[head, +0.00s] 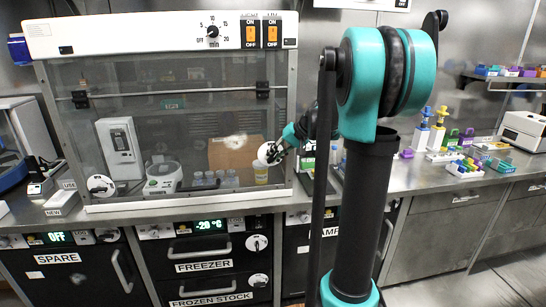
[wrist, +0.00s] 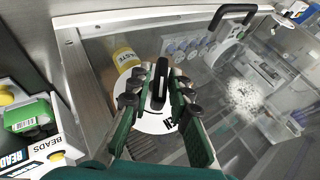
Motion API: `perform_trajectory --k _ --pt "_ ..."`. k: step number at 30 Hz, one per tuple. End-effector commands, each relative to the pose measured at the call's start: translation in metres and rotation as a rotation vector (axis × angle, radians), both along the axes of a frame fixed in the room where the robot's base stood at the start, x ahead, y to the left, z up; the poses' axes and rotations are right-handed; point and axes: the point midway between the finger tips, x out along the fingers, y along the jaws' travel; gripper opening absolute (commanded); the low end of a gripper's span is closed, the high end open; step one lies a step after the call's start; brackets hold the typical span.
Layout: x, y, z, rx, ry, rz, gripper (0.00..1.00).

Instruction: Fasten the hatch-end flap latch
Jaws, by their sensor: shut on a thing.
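A white round latch disc (head: 264,152) with a black turn handle sits at the lower right of the clear hood front. It shows larger in the wrist view (wrist: 146,123), with its black handle (wrist: 160,84) standing roughly upright in the picture. My gripper (wrist: 158,88) has its fingers on both sides of this handle and is shut on it. In the head view, my gripper (head: 279,148) reaches the disc from the right. Dark print on the disc is partly hidden by the fingers, so I cannot read the label or tell whether the latch is fastened.
A similar disc (head: 101,186) is at the hood's lower left. A box of beads (wrist: 28,117) stands left in the wrist view. The freezer drawers (head: 215,250) are below.

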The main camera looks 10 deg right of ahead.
Motion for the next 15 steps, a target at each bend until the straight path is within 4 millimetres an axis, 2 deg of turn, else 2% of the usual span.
perform_trajectory --k 15 --pt "0.0009 -0.0045 -0.0049 0.490 -0.002 -0.003 0.00"
